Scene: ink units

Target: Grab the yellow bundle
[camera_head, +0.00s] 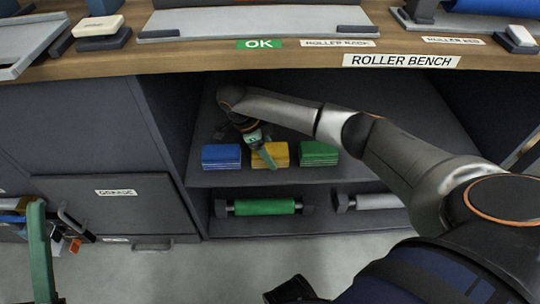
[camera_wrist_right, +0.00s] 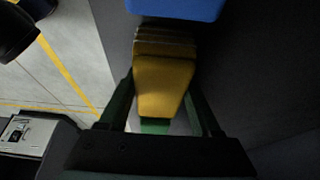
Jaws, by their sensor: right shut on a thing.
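The yellow bundle (camera_head: 277,154) is on the upper shelf inside the bench, between the blue bundle (camera_head: 221,157) and the green bundle (camera_head: 319,153). My right gripper (camera_head: 262,157) reaches into the shelf and covers part of the yellow bundle. In the right wrist view the yellow bundle (camera_wrist_right: 164,84) lies between the green fingers of my right gripper (camera_wrist_right: 163,100), which is shut on it. The blue bundle's edge also shows there (camera_wrist_right: 176,9).
The bench top (camera_head: 220,53) overhangs the shelf. Below, a green roller (camera_head: 264,207) and a grey roller (camera_head: 372,201) lie on the lower shelf. A closed dark cabinet front (camera_head: 115,215) stands left of the shelf. Grey floor is clear in front.

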